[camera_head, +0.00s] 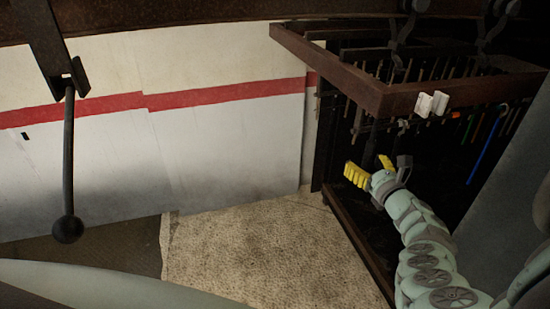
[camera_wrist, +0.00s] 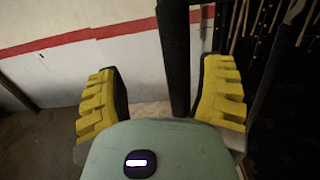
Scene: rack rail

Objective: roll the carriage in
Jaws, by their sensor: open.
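The carriage appears to be the hanging rack (camera_head: 385,97) at the right of the head view, with a brown frame on top and dark posts and a lower rail below. It hangs by hooks from the overhead rail (camera_head: 200,22). My gripper (camera_head: 372,168) is open, its yellow fingers near the rack's dark near side. In the wrist view, a dark upright post (camera_wrist: 175,50) shows in the gap between the open fingers of my gripper (camera_wrist: 160,68). Whether either finger touches it cannot be told.
Many thin tools hang inside the rack, among them a blue one (camera_head: 487,145). White blocks (camera_head: 432,104) sit on the frame's front edge. A lever with a ball end (camera_head: 68,228) hangs at left. A white wall with a red stripe (camera_head: 220,95) stands behind; the beige floor (camera_head: 250,245) is clear.

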